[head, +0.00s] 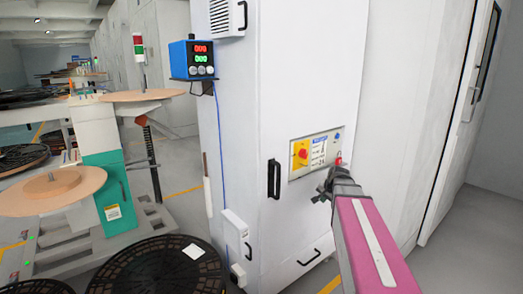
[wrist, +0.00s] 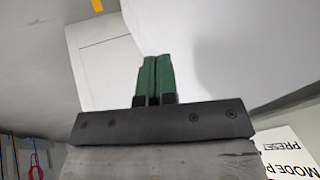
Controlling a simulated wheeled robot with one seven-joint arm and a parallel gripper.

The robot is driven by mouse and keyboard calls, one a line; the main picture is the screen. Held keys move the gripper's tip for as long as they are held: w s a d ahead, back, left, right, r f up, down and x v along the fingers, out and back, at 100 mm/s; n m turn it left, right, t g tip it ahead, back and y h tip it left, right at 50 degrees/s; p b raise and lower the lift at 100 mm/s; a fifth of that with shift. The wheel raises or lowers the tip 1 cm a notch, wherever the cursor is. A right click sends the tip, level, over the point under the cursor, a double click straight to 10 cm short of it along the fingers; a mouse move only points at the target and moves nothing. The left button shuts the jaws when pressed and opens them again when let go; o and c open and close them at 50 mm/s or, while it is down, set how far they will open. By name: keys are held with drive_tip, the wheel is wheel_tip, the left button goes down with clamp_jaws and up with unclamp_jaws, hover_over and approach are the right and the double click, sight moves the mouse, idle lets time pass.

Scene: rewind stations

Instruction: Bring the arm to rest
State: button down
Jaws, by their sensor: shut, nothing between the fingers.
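My gripper (wrist: 155,78) shows in the wrist view with its two green fingers pressed together and nothing between them. In the head view my arm, magenta with a pale strip, reaches up from the lower right. Its dark end (head: 338,180) is in front of the white cabinet (head: 285,90), at the lower right of the control panel (head: 317,153). The fingers cannot be made out clearly there. I cannot tell how far the arm's end is from the cabinet.
The panel has a red knob on a yellow plate (head: 300,153). A black handle (head: 274,179) stands out from the cabinet. A blue display box (head: 191,60) is on its left side. Rewind stations with brown discs (head: 52,190) stand left; a black reel (head: 150,270) lies in front.

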drive_tip(key=s+a+f+n+g, duration=0.2)
drive_tip(key=s+a+f+n, duration=0.2)
drive_tip(key=s+f, duration=0.3)
drive_tip(key=s+a+f+n+g+h, duration=0.1)
drive_tip(key=s+a+f+n+g, duration=0.2)
drive_tip(key=s+f, duration=0.4)
drive_tip(key=s+a+n, duration=0.1)
drive_tip(key=s+a, duration=0.1)
drive_tip(key=s, duration=0.4)
drive_tip(key=shift+a+f+g+h, duration=0.2)
drive_tip(key=shift+f+g+h, duration=0.05)
drive_tip(key=shift+g+h, duration=0.05)
